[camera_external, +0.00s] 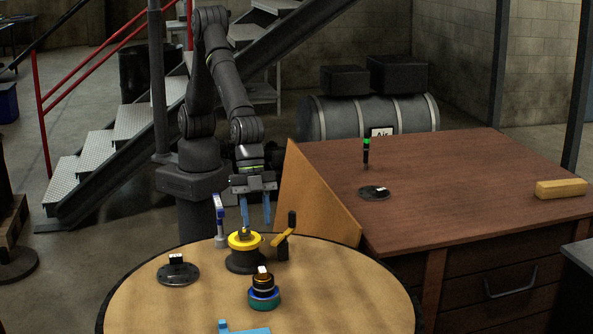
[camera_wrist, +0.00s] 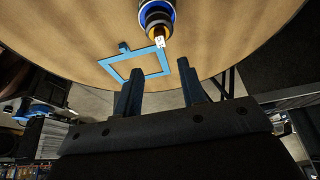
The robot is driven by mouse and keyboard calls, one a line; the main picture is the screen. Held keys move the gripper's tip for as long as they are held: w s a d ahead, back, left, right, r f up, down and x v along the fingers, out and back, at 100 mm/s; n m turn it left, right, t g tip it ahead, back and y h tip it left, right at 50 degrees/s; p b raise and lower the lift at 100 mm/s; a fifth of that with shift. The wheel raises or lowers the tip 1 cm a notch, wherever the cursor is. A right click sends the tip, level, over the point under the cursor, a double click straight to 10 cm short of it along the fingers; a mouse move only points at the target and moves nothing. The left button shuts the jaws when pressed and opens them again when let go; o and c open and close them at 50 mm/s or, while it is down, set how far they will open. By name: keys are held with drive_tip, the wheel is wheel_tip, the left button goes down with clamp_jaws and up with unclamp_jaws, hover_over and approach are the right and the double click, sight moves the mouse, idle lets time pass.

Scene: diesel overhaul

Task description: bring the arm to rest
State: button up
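My gripper (camera_external: 255,212) hangs above the far part of the round wooden table (camera_external: 330,285), with its two blue fingers pointing down. The fingers are apart with nothing seen between them. In the wrist view my gripper (camera_wrist: 161,88) also shows spread, empty fingers. A black cylinder with a yellow top (camera_external: 244,242) stands just below the fingers in the external view. I cannot tell the exact gap between them.
A yellow-handled black piece (camera_external: 283,241) and a blue upright tool (camera_external: 219,222) flank the cylinder. A teal-based stack (camera_external: 264,299), a dark disc (camera_external: 178,274) and a light-blue frame (camera_wrist: 168,62) are nearer. A brown workbench (camera_external: 440,185) stands right.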

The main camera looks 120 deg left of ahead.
drive_tip(key=x, duration=1.2)
drive_tip(key=shift+s+f, duration=0.1)
drive_tip(key=shift+f, duration=0.15)
drive_tip(key=shift+r, duration=0.2)
